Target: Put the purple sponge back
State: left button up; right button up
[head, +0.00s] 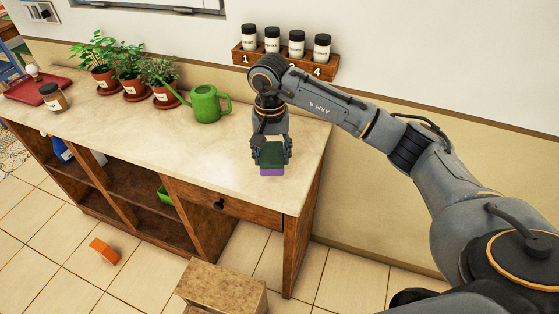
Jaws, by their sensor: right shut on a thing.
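My right gripper (271,158) points down over the right end of the counter (285,188). It is shut on the purple sponge (272,172), whose lower purple part shows below the fingers. Something dark green shows between the fingers above the purple part; I cannot tell whether it is the sponge's top layer. I cannot tell whether the sponge touches the counter. My left gripper is not in view.
A green watering can (206,104), several potted plants, a jar (53,97) and a red tray (38,88) stand along the counter. A spice rack (285,63) hangs behind. Open shelves (140,190) and a drawer (222,207) are below. An orange block (104,250) and a wooden box (221,288) are on the floor.

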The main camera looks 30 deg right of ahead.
aim_at(279, 158)
jog(key=shift+w+d+f, duration=0.2)
jog(key=shift+d+f, duration=0.25)
jog(key=shift+f, duration=0.05)
jog(key=shift+w+d+f, duration=0.15)
jog(key=shift+d+f, duration=0.25)
jog(key=shift+f, duration=0.1)
jog(key=shift+w+d+f+p, duration=0.1)
jog(key=shift+d+f+p, duration=0.3)
jog(key=shift+f, duration=0.15)
notch_tip(279, 158, down, 2)
jog(key=shift+f+p, duration=0.15)
jog(key=shift+p, duration=0.5)
jog(key=shift+w+d+f, duration=0.1)
jog(key=shift+f, duration=0.45)
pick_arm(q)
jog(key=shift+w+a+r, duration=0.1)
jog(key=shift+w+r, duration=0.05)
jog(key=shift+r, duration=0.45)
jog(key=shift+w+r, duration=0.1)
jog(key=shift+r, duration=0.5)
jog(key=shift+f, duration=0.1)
pick_arm(e)
jog(key=shift+f, duration=0.1)
jog(key=o, duration=1.2)
